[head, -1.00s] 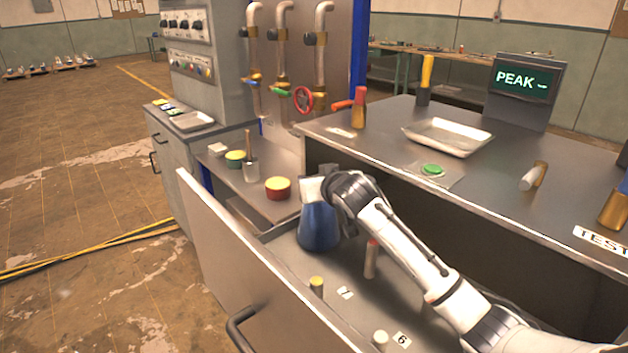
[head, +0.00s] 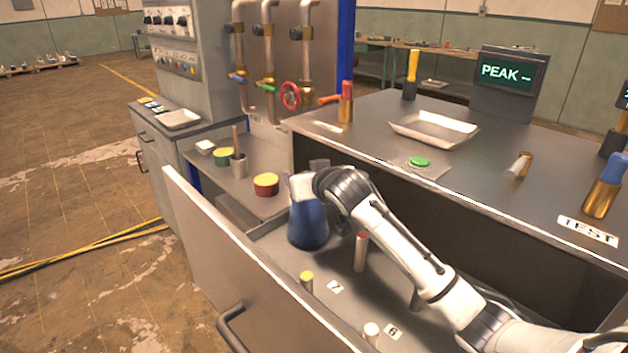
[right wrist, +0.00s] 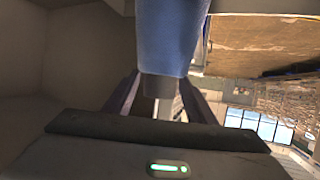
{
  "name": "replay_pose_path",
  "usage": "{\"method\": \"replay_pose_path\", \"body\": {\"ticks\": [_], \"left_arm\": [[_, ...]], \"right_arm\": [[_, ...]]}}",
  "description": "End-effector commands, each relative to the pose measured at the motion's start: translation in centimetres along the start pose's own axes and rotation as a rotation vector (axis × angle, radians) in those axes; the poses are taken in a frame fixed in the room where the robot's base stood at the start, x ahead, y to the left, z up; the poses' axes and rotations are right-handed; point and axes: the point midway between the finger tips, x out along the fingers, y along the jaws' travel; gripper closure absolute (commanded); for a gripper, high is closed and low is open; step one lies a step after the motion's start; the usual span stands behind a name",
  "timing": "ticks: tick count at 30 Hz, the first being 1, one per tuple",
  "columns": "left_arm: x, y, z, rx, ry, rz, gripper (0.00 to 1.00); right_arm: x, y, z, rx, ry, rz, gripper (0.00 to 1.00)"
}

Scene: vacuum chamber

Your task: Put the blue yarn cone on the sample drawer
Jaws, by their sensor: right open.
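The blue yarn cone (head: 308,226) stands upright in the open drawer (head: 345,285), at its far end. Its base appears to rest on the drawer floor. My right gripper (head: 305,182) is at the cone's narrow top, with its jaws open on either side of it. In the right wrist view, the blue cone (right wrist: 170,38) extends upward from between the spread dark fingers (right wrist: 160,95), its narrow grey end toward the palm. Whether a finger touches it cannot be told. My left gripper is out of view.
A pinkish cylinder (head: 361,252), a yellow-topped peg (head: 306,282) and a white-topped peg (head: 371,333) stand in the drawer near my arm. The drawer front (head: 240,262) rises on the left. The bench top (head: 370,125) overhangs the drawer's right side.

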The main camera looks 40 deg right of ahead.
Motion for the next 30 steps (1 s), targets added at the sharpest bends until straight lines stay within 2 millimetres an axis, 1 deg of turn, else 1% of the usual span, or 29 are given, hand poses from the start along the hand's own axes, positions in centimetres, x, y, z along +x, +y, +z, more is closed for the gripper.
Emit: {"method": "replay_pose_path", "body": {"ticks": [1,9,12,15,20,30], "left_arm": [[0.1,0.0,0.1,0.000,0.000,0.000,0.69],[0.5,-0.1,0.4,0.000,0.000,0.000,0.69],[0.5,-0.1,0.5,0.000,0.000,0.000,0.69],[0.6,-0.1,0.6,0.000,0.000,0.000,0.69],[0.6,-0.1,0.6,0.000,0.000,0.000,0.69],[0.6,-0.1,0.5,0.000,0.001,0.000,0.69]], "right_arm": [[-0.9,0.0,0.1,-0.001,0.001,-0.001,0.50],[-6.3,0.0,0.1,0.000,0.002,-0.001,0.50],[-7.9,0.0,0.1,-0.001,0.001,-0.001,0.50],[-9.1,0.0,0.0,0.000,0.001,0.000,0.50],[-10.0,0.0,0.0,-0.001,0.000,0.001,0.50],[-10.0,0.0,0.0,0.000,-0.001,0.001,0.50]]}}
